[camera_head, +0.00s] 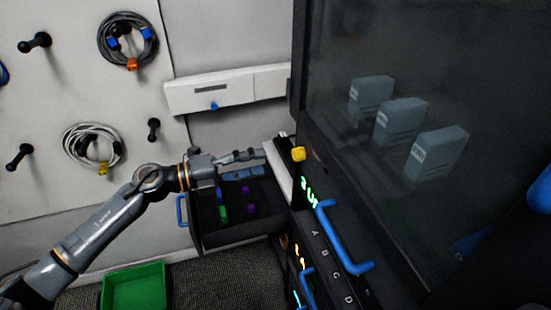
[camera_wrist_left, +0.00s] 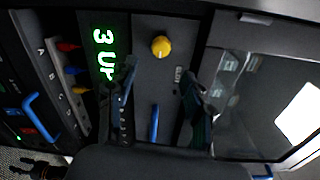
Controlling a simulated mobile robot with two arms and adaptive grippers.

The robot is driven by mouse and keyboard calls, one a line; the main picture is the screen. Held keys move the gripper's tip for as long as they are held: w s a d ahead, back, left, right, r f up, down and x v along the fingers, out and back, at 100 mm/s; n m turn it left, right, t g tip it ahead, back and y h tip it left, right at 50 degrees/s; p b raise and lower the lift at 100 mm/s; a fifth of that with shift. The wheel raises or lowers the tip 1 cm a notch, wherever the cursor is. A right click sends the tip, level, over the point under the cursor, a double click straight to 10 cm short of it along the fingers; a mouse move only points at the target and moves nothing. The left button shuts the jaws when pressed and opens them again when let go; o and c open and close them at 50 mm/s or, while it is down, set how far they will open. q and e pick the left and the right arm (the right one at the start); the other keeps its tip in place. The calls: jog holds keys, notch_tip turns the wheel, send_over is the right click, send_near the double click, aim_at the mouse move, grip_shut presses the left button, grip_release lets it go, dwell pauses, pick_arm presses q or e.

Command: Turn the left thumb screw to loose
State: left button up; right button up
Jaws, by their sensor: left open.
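A round yellow knob (camera_head: 298,154), the only screw-like part I can make out, sits at the lower left corner of the dark cabinet front. In the left wrist view the yellow knob (camera_wrist_left: 161,46) is on the dark panel beside green display digits. My left gripper (camera_head: 247,156) is just left of the knob in the head view, apart from it. In the left wrist view the left gripper (camera_wrist_left: 158,86) has its two fingers spread with nothing held. The knob shows beyond the fingertips, roughly in line with the gap. My right gripper is not in view.
Blue handles (camera_head: 343,240) stick out from the cabinet front below the knob. An open drawer (camera_head: 236,237) with small coloured parts lies below my left gripper. A green bin (camera_head: 134,289) is on the floor. Cables hang on wall pegs at the left.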

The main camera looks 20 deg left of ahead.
pick_arm(q)
jog(key=shift+v, duration=1.75)
